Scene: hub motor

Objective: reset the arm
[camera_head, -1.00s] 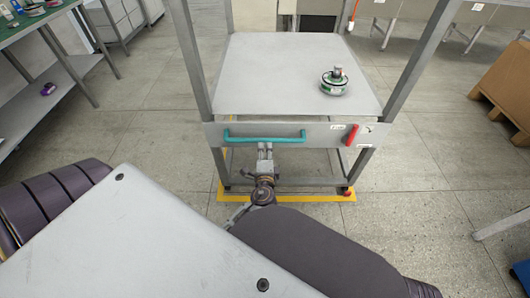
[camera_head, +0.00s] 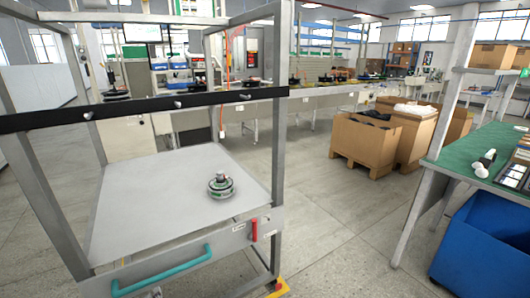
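The hub motor (camera_head: 221,186), a round dark and silver part with a green band, sits upright on the right half of the grey shelf (camera_head: 140,190) of a metal frame cart. The cart's front has a teal handle (camera_head: 162,272) and a red lever (camera_head: 254,229). Neither of my grippers shows in the head view now, and nothing touches the hub motor.
A black bar (camera_head: 150,106) crosses the cart's frame above the shelf. Cardboard boxes (camera_head: 362,142) stand behind at the right. A green-topped table (camera_head: 470,158) and a blue bin (camera_head: 487,240) are at the far right. Open floor (camera_head: 345,220) lies between cart and table.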

